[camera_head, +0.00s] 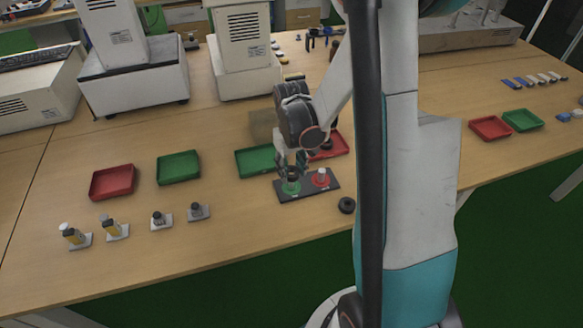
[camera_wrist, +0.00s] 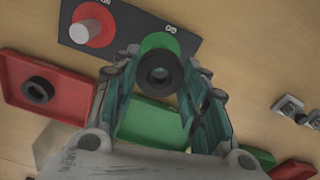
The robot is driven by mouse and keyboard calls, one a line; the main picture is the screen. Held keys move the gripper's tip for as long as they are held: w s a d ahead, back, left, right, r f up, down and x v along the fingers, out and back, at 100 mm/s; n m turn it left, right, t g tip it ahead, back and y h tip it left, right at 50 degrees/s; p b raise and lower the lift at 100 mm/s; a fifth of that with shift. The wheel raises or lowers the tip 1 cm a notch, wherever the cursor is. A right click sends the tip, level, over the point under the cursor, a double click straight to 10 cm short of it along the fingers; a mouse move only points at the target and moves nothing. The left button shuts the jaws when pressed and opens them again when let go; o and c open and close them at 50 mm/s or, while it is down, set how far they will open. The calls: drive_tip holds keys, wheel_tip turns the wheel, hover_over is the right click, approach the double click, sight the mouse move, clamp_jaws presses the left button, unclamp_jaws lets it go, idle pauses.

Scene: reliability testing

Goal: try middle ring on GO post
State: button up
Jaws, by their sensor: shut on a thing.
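My gripper (camera_wrist: 160,62) is shut on a black ring (camera_wrist: 175,80), which sits between its fingertips in the wrist view. The ring is over the green GO base (camera_wrist: 158,41) and hides part of it. Something grey shows in the ring's hole, but I cannot tell whether the ring is around the GO post or just above it. The dark gauge plate (camera_head: 307,194) also carries a red base (camera_head: 321,183) with a bare pale post (camera_wrist: 85,31). In the head view my gripper (camera_head: 291,168) is low over the plate's green end.
A loose black ring (camera_head: 347,205) lies right of the plate. Another ring (camera_wrist: 38,90) lies in the red tray (camera_wrist: 14,65) behind. A green tray (camera_head: 254,161) stands close behind the plate. The table's front edge is near; bare table lies left of the plate.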

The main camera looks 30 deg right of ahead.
sight(292, 178)
drive_tip(key=shift+f+b, duration=1.9)
drive_tip(key=shift+f, duration=0.4)
idle(0.4)
drive_tip(key=shift+r+p, duration=2.3)
drive_tip(key=shift+r, duration=1.05)
